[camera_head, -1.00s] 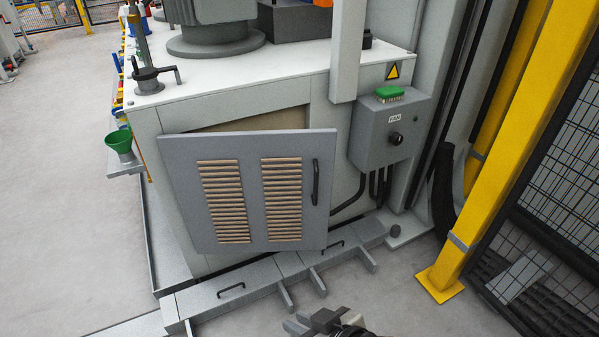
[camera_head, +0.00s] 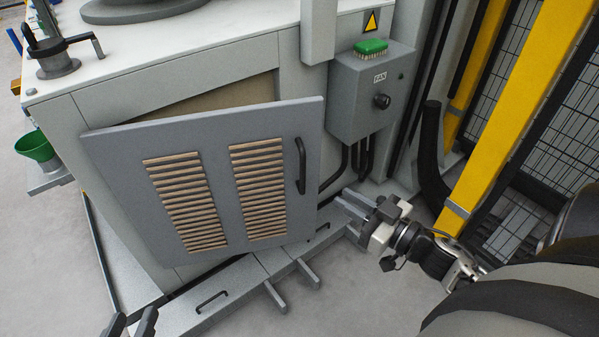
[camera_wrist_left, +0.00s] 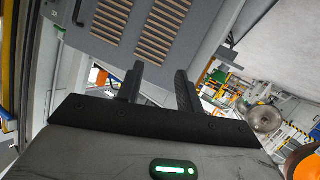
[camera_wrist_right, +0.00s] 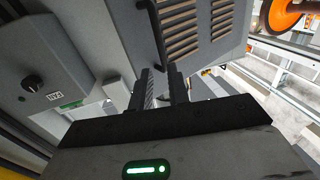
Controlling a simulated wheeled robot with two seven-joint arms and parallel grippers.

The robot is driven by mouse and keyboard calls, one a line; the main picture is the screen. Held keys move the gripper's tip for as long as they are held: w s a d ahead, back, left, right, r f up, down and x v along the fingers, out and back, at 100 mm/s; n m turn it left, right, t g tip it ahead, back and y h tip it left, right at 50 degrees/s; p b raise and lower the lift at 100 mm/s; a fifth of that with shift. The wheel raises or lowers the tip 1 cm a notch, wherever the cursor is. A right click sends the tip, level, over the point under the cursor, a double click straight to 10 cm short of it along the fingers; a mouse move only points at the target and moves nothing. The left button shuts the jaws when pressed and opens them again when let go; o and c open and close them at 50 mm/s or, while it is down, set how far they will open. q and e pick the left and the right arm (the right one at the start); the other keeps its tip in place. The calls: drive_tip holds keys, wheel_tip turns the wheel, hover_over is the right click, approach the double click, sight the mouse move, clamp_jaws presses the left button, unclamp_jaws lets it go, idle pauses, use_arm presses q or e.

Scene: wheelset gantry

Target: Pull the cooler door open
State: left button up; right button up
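The grey cooler door (camera_head: 218,180) has two louvred vents and a black vertical handle (camera_head: 301,165) near its right edge. It stands ajar from the cabinet, with a beige opening (camera_head: 220,94) showing above its top edge. My right gripper (camera_head: 345,202) is open and empty, right of and a little below the handle, apart from it. In the right wrist view the handle (camera_wrist_right: 154,30) lies beyond the fingertips. My left gripper (camera_head: 131,326) is at the bottom edge of the head view, below the door. Its fingers are apart and empty in the left wrist view (camera_wrist_left: 160,80).
A grey FAN box (camera_head: 368,95) with a knob and a green-bristled brush (camera_head: 371,47) on top is right of the door. A yellow post (camera_head: 510,120) and mesh fence stand further right. A low grey ledge (camera_head: 240,285) runs below the door.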

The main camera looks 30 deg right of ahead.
sight(302, 190)
drive_tip(key=b+x, duration=0.2)
drive_tip(key=x, duration=1)
drive_tip(key=shift+w, duration=0.1)
use_arm(q)
drive_tip(key=shift+w+d+r+n+h, duration=0.15)
drive_tip(key=shift+d+r+n+h, duration=0.1)
drive_tip(key=shift+d+n+h, duration=0.2)
use_arm(e)
drive_tip(key=shift+w+a, duration=0.15)
drive_tip(key=shift+w, duration=0.05)
use_arm(q)
drive_tip(key=shift+t, duration=0.3)
drive_tip(key=shift+r, duration=0.1)
use_arm(e)
clamp_jaws()
